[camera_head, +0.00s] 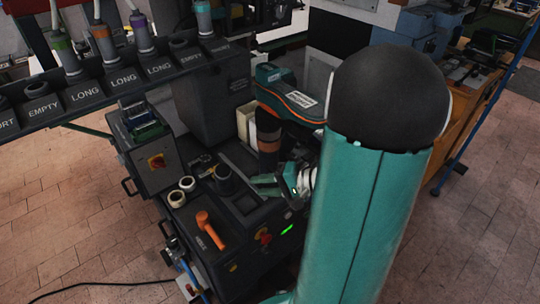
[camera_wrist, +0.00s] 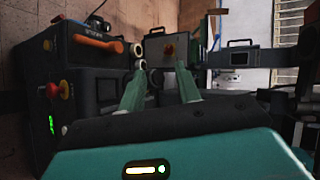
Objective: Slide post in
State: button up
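Several grey posts with coloured bands stand upright in the labelled rack (camera_head: 83,95) at upper left; one has an orange band (camera_head: 102,42), one a purple band (camera_head: 141,32). On the press bench (camera_head: 185,222) stands a dark round cup (camera_head: 225,180). My gripper (camera_head: 256,185) is at the bench's right side, its green fingers pointing left towards the cup and just short of it. In the wrist view my gripper (camera_wrist: 160,88) has its fingers spread, with no post visible between them. A dark cylinder with a brown band (camera_head: 268,140) shows behind my gripper; I cannot tell what it belongs to.
Two cream rings (camera_head: 181,189) and an orange-handled tool (camera_head: 209,230) lie on the bench. A control box with a red knob (camera_head: 156,160) stands at its left. A red stop button (camera_head: 263,237) is on the front. My arm hides the right side.

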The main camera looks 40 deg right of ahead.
jog(key=s+d+f+m+t+h, duration=0.2)
jog(key=d+f+m+h, duration=0.15)
jog(key=d, duration=0.45)
jog(key=s+d+f+m+t+h, duration=0.3)
jog(key=d+f+h, duration=0.1)
jog(key=d, duration=0.4)
jog(key=w+f, duration=0.1)
jog(key=w, duration=0.8)
jog(key=w+f, duration=0.1)
jog(key=w, duration=0.3)
jog(key=shift+w+a+f, duration=0.3)
jog(key=shift+a+f, duration=0.05)
grip_shut()
